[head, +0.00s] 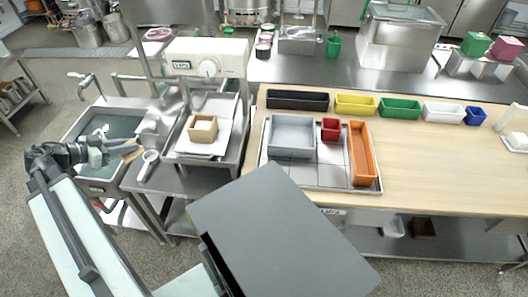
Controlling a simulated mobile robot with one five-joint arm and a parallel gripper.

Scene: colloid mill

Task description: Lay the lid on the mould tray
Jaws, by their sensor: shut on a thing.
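My gripper (118,152) is at the left, over the right side of the sink. It is shut on a small, thin, brown wooden-looking piece (130,149), which appears to be the lid. Its far end points right, and the jaws hide part of it. A square wooden box (193,134), apparently the mould tray, stands to the right of the gripper, apart from it. A pale surface shows inside its walls. The box sits on a white tray (184,151) under the press-like machine.
A white ladle-like tool (148,163) lies between the gripper and the box. The machine's white head (205,58) overhangs behind the box. The sink (104,187) is below the gripper. Coloured bins, including an orange one (363,153), stand on the wooden table (440,180) at right.

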